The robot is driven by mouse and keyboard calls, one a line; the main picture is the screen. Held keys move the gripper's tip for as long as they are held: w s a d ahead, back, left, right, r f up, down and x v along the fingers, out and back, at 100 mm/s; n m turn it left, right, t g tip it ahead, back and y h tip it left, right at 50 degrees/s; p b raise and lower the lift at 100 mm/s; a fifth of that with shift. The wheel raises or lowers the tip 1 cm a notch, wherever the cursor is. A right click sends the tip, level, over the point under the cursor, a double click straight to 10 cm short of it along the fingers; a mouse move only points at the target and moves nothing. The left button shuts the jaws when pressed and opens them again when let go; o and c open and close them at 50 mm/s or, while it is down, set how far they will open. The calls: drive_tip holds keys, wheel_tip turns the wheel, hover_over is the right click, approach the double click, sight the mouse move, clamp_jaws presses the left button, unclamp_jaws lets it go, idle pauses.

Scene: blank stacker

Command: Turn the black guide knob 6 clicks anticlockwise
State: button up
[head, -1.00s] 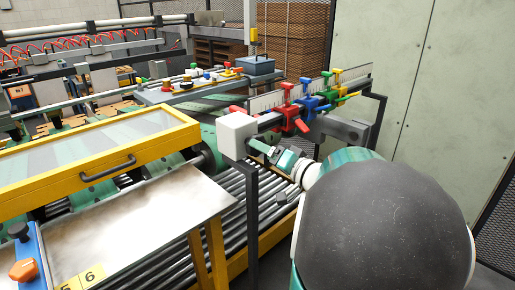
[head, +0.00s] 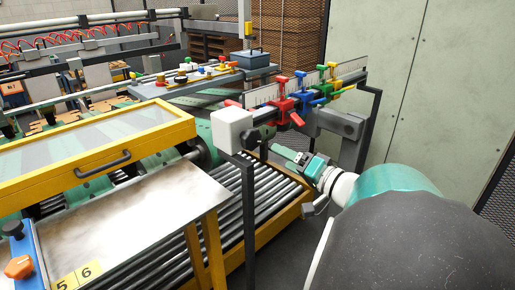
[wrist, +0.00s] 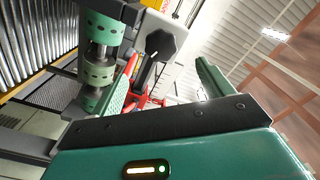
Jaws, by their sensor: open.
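A black lobed knob (wrist: 162,44) sits on the face of a white block in the wrist view, ahead of my open jaws and apart from them. The white block (head: 232,130) stands at the near end of the ruled rail in the head view; no black knob shows on its visible faces there. My gripper (head: 283,153) is below and right of the block, with a visible gap. In the wrist view my gripper (wrist: 166,72) is open and empty, one green finger on each side of the knob's line.
Red (head: 285,106), blue (head: 303,99) and green clamps sit along the ruled rail (head: 352,67). A dark post (head: 249,215) stands below the block beside the rollers (head: 275,190). Another black knob (head: 13,229) and an orange knob (head: 18,267) are at the lower left.

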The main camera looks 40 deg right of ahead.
sight(255, 141)
drive_tip(key=w+m, duration=0.4)
drive_tip(key=m, duration=0.1)
drive_tip(key=w+m, duration=0.4)
drive_tip(key=m, duration=0.2)
drive_tip(key=w+m, duration=0.5)
drive_tip(key=shift+m, duration=0.4)
drive_tip(key=c, duration=1)
